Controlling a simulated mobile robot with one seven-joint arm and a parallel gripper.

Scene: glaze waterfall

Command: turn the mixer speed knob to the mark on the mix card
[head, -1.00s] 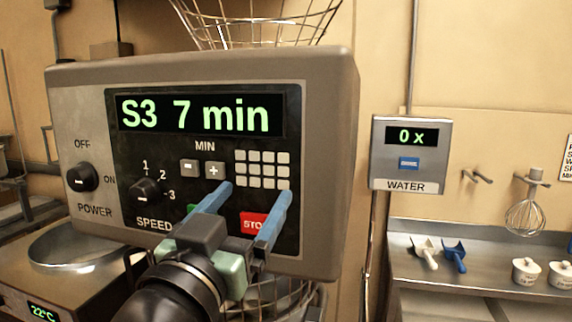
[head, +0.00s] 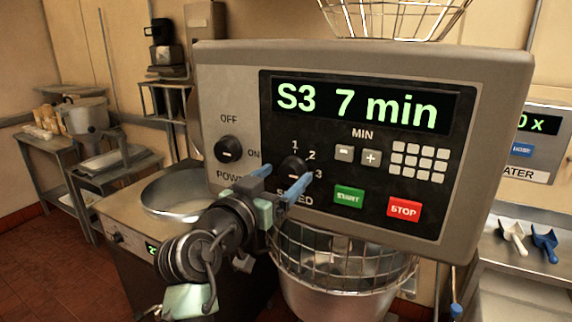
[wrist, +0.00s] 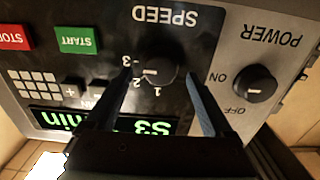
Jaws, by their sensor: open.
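The black speed knob (head: 293,167) is on the mixer's control panel, with marks 1, 2 and 3 around its upper right. It also shows in the wrist view (wrist: 156,66), upside down. Its short white line is visible, but I cannot tell surely which mark it points to. The display (head: 360,106) reads "S3 7 min". My gripper (head: 281,178) is open with blue fingers in front of the knob's lower side. In the wrist view the knob lies between the fingertips (wrist: 159,74) with gaps on both sides. I see no mix card.
The power knob (head: 228,149) sits left of the speed knob. The green START button (head: 348,197) and red STOP button (head: 404,208) are to the right. A wire guard and bowl (head: 340,290) are below the panel, and a round metal pan (head: 180,190) is at left.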

